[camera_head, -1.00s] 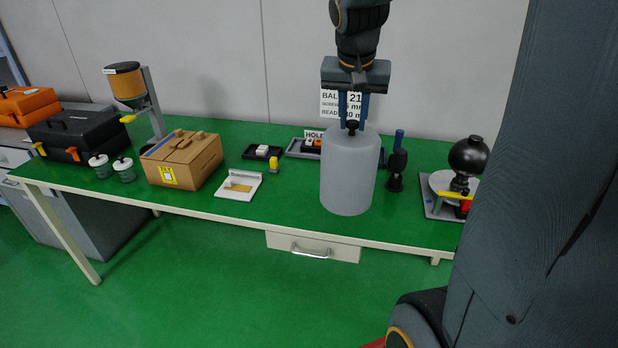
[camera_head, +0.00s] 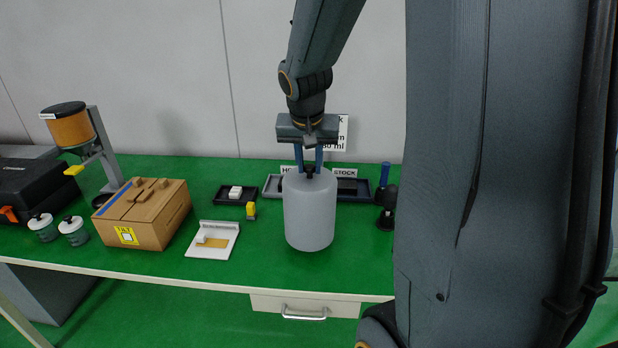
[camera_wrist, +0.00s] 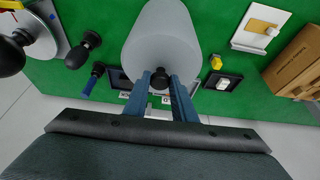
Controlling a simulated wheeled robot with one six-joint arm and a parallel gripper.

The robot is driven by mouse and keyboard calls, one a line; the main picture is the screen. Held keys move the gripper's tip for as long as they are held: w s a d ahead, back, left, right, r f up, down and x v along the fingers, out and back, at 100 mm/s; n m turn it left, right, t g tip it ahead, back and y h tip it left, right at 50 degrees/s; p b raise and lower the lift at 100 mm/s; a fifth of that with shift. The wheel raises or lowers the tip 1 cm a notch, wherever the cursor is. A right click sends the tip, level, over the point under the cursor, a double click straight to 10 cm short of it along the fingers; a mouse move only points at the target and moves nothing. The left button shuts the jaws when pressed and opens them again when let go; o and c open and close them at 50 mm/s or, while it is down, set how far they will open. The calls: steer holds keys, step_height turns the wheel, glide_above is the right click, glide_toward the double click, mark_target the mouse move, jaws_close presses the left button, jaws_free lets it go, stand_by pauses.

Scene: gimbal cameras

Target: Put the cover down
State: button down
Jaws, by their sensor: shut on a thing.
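The cover is a grey, roughly cylindrical shell (camera_head: 309,215) with a small black knob (camera_head: 309,172) on top. My gripper (camera_head: 309,160) is above it, its blue fingers shut on the knob. The cover hangs upright over the green table (camera_head: 215,275); whether its bottom rim touches the top I cannot tell. In the wrist view the cover (camera_wrist: 160,38) fills the upper middle, and the fingers (camera_wrist: 160,85) are on either side of the knob. What is under or behind the cover is hidden.
A cardboard box (camera_head: 150,215), a white board (camera_head: 212,240) and a small black tray (camera_head: 236,195) stand left of the cover. A long dark tray (camera_head: 350,190) is behind it. A black-and-blue tool (camera_head: 386,195) is to the right. My arm blocks the right side.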

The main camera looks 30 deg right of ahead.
mark_target(310, 178)
steer(key=shift+f, duration=1.75)
steer(key=shift+f, duration=0.15)
steer(key=c, duration=1.5)
jaws_free()
steer(key=shift+o, duration=0.2)
steer(key=shift+s+r, duration=0.1)
steer(key=shift+r, duration=0.35)
steer(key=b+v, duration=0.2)
steer(key=v, duration=0.8)
steer(key=s+a+f+n+g+y, duration=0.1)
steer(key=s+a+f+n, duration=0.2)
steer(key=s+a+f, duration=0.2)
steer(key=s+a+f+n+g+y, duration=0.1)
steer(key=s+a+f+n, duration=0.2)
steer(key=s+a+f, duration=0.3)
step_height(310, 178, down, 5)
steer(key=shift+s+a+r+n+g+y, duration=0.1)
steer(key=shift+s+a+n+g+y, duration=0.25)
steer(key=shift+a, duration=0.4)
